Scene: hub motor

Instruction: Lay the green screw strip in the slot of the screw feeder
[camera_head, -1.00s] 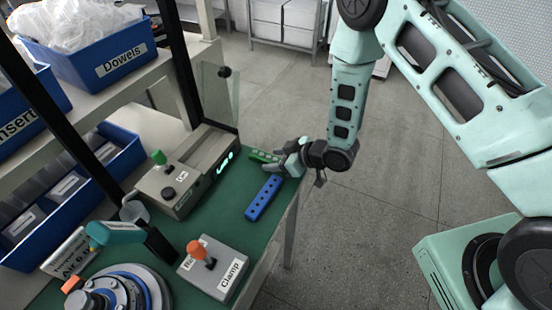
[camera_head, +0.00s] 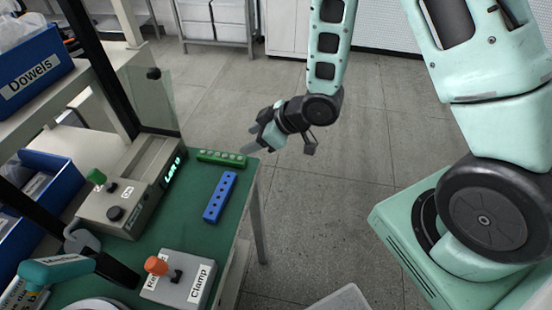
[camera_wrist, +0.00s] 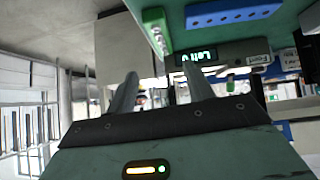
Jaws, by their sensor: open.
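The green screw strip (camera_head: 222,158) lies on the green bench top near its far right edge, and it also shows in the wrist view (camera_wrist: 157,32). The screw feeder (camera_head: 135,187) is a grey box with a lit green display, left of the strip; in the wrist view its display (camera_wrist: 202,56) shows upside down. The feeder's slot is hard to make out. My gripper (camera_head: 250,141) is beside the strip's right end, over the bench edge. In the wrist view its two fingers (camera_wrist: 160,92) are apart with nothing held between them.
A blue strip (camera_head: 220,197) lies nearer on the bench and also shows in the wrist view (camera_wrist: 235,13). A grey Clamp box (camera_head: 180,278) with an orange knob stands at the front. A clear panel (camera_head: 150,98) rises behind the feeder. Open floor lies right of the bench.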

